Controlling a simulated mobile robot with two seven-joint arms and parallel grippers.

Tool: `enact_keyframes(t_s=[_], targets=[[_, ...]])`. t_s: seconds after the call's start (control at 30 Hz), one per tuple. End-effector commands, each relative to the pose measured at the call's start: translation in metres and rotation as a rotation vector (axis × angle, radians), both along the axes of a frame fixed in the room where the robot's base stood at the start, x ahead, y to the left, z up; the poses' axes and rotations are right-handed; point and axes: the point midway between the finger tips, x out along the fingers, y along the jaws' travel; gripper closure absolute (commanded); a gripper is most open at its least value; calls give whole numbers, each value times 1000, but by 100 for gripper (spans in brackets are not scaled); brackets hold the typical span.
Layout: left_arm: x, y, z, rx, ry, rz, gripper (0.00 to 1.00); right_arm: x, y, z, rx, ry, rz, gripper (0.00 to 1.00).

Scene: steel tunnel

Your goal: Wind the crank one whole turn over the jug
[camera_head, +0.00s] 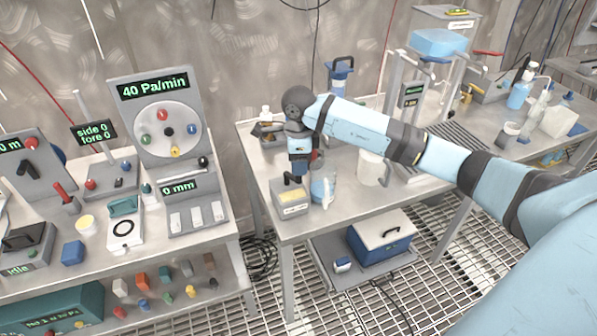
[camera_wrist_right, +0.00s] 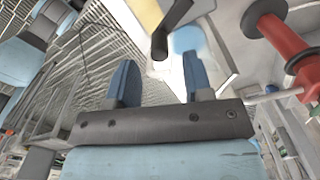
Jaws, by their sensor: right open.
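My right gripper (camera_head: 298,174) points down over the near left part of the right-hand table; its two blue fingers also show, apart and empty, in the right wrist view (camera_wrist_right: 157,72). A small grey box with a cream face (camera_head: 292,203) and a black handle stands below it; the black handle (camera_wrist_right: 166,35) shows beyond the fingertips. A clear bluish jug (camera_head: 322,189) stands just right of the box. A red handle-like part with a black ring (camera_wrist_right: 283,42) is at the wrist view's upper right, possibly the crank; I cannot tell. My left gripper is out of view.
A white container (camera_head: 370,168) and a steel frame (camera_head: 405,95) stand right of the jug. A left table holds a dial panel (camera_head: 165,125) and several small devices. A blue case (camera_head: 380,237) sits on the lower shelf. A gap separates the tables.

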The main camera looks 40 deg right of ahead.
Motion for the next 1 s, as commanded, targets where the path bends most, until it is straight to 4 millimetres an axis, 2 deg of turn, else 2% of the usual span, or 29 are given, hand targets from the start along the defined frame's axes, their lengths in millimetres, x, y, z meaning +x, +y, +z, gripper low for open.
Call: enact_keyframes(t_s=[0.1,0.23,0.4,0.63,0.67,0.83,0.87,1.0], targets=[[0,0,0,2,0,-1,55,-1,1,-20,2,3,0,53],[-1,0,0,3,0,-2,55,0,1,-35,2,1,1,53],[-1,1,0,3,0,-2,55,0,0,-42,1,-1,0,53],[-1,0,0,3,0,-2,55,0,0,-43,2,-1,0,53],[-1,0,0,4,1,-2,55,0,0,-43,2,-1,0,58],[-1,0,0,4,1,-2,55,0,1,-42,2,-1,0,97],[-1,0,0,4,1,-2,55,0,1,-42,2,-1,0,100],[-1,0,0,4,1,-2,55,0,1,-42,2,-1,-1,100]])
